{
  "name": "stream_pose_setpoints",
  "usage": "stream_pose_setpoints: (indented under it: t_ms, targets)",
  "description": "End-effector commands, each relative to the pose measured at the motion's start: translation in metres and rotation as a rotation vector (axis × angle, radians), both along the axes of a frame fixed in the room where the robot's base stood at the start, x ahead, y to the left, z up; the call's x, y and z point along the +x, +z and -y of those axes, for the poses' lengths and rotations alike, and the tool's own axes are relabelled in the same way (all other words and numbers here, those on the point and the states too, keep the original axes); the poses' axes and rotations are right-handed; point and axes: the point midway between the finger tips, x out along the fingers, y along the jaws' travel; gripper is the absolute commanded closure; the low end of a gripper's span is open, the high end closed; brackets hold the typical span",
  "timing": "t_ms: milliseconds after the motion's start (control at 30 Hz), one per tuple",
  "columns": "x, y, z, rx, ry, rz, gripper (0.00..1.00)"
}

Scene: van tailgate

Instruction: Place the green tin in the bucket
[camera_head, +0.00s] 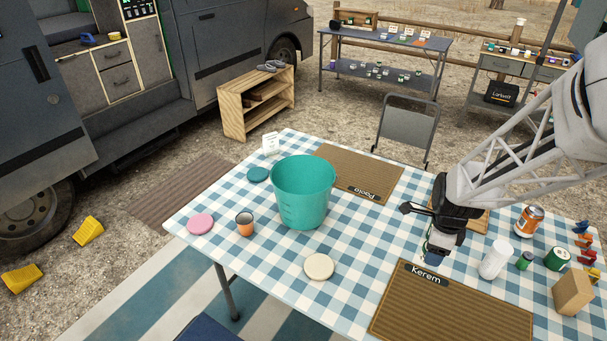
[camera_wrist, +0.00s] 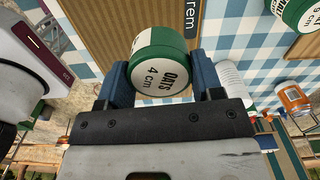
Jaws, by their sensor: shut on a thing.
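My gripper (camera_head: 436,244) is over the right half of the checked table, right of the bucket and behind the Kerem mat. In the wrist view my gripper (camera_wrist: 166,84) is shut on a green tin (camera_wrist: 158,50) with a white end marked "OATS 4 cm". In the head view my gripper mostly hides this tin. The teal bucket (camera_head: 303,195) stands upright and open on the table, left of my gripper and apart from it. Two other green tins, a small one (camera_head: 525,261) and a wider one (camera_head: 556,259), stand at the right.
A white cylinder (camera_head: 495,260), an orange can (camera_head: 529,221) and a cardboard-coloured block (camera_head: 573,292) stand at the right. An orange cup (camera_head: 244,224), a pink disc (camera_head: 200,223) and a cream disc (camera_head: 319,266) lie around the bucket. The Kerem mat (camera_head: 450,305) is clear.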

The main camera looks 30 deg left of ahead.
Motion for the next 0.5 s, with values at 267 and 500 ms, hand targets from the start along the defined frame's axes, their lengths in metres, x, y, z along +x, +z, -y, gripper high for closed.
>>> stream_pose_setpoints:
  t_ms: [267, 500]
  targets:
    - [0.000, 0.047, 0.000, 0.000, 0.000, 0.001, 0.68]
    - [0.000, 0.079, 0.000, 0.000, 0.000, 0.001, 0.68]
